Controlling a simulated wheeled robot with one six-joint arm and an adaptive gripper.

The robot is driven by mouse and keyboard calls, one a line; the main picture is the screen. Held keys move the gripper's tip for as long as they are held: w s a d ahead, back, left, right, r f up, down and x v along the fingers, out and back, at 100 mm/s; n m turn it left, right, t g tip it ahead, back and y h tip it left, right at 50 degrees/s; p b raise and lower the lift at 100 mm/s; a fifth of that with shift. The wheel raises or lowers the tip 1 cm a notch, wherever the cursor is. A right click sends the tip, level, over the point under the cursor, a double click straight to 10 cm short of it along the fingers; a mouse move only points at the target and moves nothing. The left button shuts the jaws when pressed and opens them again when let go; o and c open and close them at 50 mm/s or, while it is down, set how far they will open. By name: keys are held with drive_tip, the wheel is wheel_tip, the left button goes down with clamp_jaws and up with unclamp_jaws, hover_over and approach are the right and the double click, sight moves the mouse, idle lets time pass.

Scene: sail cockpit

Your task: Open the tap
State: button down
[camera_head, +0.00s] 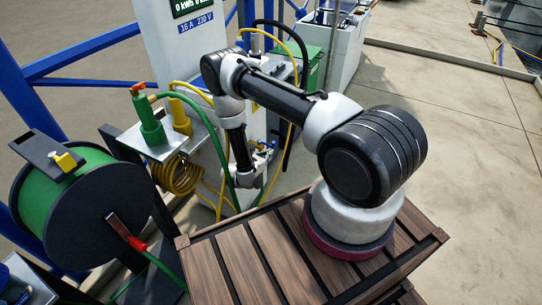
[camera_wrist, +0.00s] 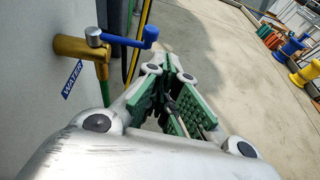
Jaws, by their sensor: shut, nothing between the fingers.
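The tap (camera_wrist: 78,48) is a brass body coming out of a pale panel at the upper left of the wrist view. Its blue lever (camera_wrist: 130,40) extends to the right from a silver cap and ends in an upturned knob. A green hose hangs below its outlet. A blue "WATER" label (camera_wrist: 72,79) is on the panel under it. My gripper (camera_wrist: 172,72) is shut and empty, with its green-padded fingers just below and right of the lever's end; I cannot tell whether they touch it. In the head view my gripper (camera_head: 263,152) is small beside the pedestal, and the tap is hard to make out.
A green hose reel (camera_head: 75,200) stands at the left of the head view. Coiled yellow hose (camera_head: 178,174) hangs under a small shelf with nozzles beside the white pedestal (camera_head: 185,45). A slatted wooden deck box (camera_head: 265,255) is in front. Concrete at the right is open.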

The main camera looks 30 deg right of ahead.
drive_tip(key=s+d+v, duration=0.1)
drive_tip(key=s+v, duration=0.1)
drive_tip(key=v, duration=0.7)
drive_tip(key=s+d+r+m+g+h, duration=0.25)
drive_tip(key=s+d+g, duration=0.2)
drive_tip(key=s, duration=0.25)
drive_tip(key=s+r+m+y, duration=0.4)
drive_tip(key=s+r+m, duration=0.2)
drive_tip(key=r, duration=1.1)
drive_tip(key=s+r+m+t+y, duration=0.1)
drive_tip(key=s+r+m+y, duration=0.4)
drive_tip(key=r, duration=1.2)
drive_tip(key=s+r+m+t+y, duration=0.1)
drive_tip(key=s+r+m+y, duration=0.4)
drive_tip(key=r+m, duration=0.5)
drive_tip(key=d+v, duration=0.1)
drive_tip(key=v, duration=0.7)
drive_tip(key=shift+w+d, duration=0.15)
drive_tip(key=shift+r+m+y, duration=0.1)
drive_tip(key=shift+m+y, duration=0.15)
